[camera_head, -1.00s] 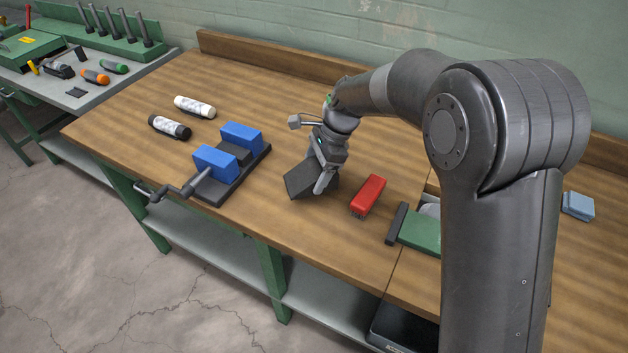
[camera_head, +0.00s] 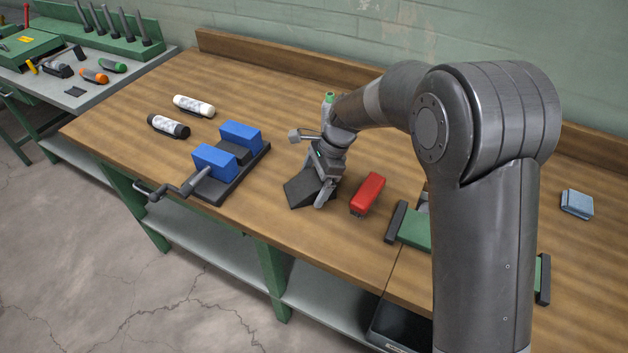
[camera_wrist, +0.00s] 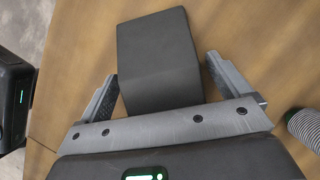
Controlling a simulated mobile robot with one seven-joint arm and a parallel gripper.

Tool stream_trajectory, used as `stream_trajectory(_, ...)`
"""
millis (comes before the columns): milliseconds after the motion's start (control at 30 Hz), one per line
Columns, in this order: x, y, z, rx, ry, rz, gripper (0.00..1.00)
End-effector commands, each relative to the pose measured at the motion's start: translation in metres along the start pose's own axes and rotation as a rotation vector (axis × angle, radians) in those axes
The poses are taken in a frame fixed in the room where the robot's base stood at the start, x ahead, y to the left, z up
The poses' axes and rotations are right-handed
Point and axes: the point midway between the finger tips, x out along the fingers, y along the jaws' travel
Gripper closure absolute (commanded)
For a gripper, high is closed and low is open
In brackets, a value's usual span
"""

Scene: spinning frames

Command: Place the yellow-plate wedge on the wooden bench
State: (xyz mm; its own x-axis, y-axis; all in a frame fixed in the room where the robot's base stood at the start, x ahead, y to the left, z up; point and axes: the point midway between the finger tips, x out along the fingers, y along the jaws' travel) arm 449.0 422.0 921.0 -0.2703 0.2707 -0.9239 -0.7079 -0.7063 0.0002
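The wedge (camera_head: 303,190) is a dark grey block with a sloping top. It rests on the wooden bench (camera_head: 285,100) near the front edge, between the blue-jawed vise and a red block. No yellow plate shows on its visible faces. My gripper (camera_head: 320,188) is low over its right end. In the wrist view the wedge (camera_wrist: 160,60) lies between the two spread fingers of my gripper (camera_wrist: 160,72). A gap shows at the right finger and a narrower one at the left, so the gripper looks open around it. The wedge's lower face is hidden.
The blue vise (camera_head: 228,160) stands left of the wedge, the red block (camera_head: 368,193) close on the right. A green piece with dark ends (camera_head: 413,232) lies farther right. White (camera_head: 194,106) and black (camera_head: 168,125) bottles lie at left. The bench behind is mostly clear.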

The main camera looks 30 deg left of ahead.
Motion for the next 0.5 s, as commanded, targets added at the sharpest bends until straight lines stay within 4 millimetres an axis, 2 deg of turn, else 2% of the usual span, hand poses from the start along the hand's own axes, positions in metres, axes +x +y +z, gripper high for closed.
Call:
stream_trajectory(267, -0.003, 0.0, 0.001, 0.0, 0.0, -0.001, 0.06)
stream_trajectory(367, -0.013, 0.0, 0.001, 0.0, 0.0, -0.001, 0.06)
stream_trajectory(500, -0.041, -0.001, 0.001, 0.0, 0.001, -0.005, 0.06)
